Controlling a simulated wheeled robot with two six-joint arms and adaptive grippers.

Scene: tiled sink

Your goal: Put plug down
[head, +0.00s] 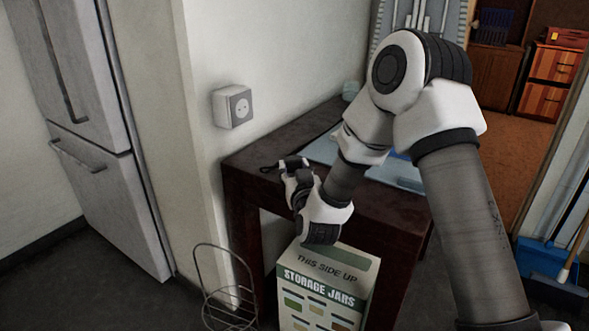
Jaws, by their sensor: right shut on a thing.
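My right gripper (292,175) is above the near left part of the dark wooden table. It is shut on the plug (290,162), a small dark thing that shows at its fingertips. A thin dark piece, perhaps its cord (267,170), sticks out to the left. The fingers hide much of the plug, and I cannot tell whether it touches the tabletop (250,158). My left gripper is not in view.
A wall socket (233,106) is on the wall left of the table. A storage jars box (325,290) and a wire rack (222,290) stand in front. A pale blue flat item (325,149) lies on the table behind my arm. A grey fridge (90,120) stands left.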

